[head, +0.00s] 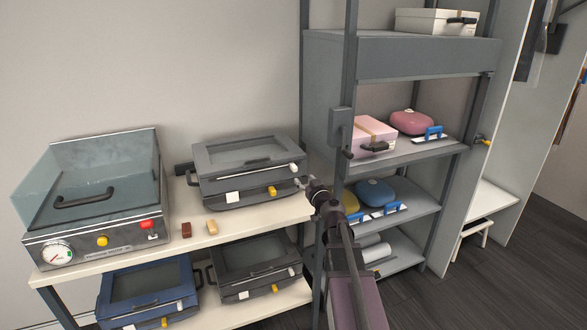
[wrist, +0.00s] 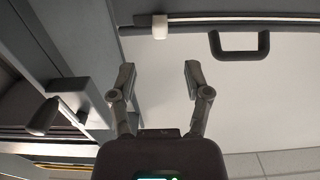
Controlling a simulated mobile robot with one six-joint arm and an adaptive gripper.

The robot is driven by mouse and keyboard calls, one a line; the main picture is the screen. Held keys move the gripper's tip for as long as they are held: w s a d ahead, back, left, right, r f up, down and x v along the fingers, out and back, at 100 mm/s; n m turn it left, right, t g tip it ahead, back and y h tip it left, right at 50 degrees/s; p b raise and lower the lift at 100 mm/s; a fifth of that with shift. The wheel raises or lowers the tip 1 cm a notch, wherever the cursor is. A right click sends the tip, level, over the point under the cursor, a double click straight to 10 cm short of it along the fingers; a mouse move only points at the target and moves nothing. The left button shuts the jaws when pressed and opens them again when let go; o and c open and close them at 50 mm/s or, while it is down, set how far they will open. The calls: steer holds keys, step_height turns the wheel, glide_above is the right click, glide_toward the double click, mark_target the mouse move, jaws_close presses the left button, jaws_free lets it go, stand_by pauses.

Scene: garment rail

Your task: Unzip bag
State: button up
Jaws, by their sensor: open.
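A grey flat bag-like case (head: 250,160) with a clear top panel lies on the upper table shelf. It has a white tab (head: 293,167) at its right front edge and a yellow piece (head: 271,190) on its front. My gripper (head: 303,184) is just right of this case, open and empty. In the wrist view my gripper (wrist: 158,80) shows its two fingers wide apart over a pale surface. A white tab (wrist: 160,27) on a dark strip and a dark handle (wrist: 240,45) lie beyond the fingertips, apart from them. I cannot tell whether the zip is closed.
A blue case (head: 150,285) and a dark case (head: 255,262) lie on the lower shelf. A machine with a glass lid (head: 95,190) stands at left, near a red-brown block (head: 186,231) and a tan block (head: 211,227). A grey rack (head: 400,160) with cases stands close at right.

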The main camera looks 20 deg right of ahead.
mark_target(296, 169)
steer(key=w, duration=1)
steer(key=shift+w, duration=0.15)
jaws_close()
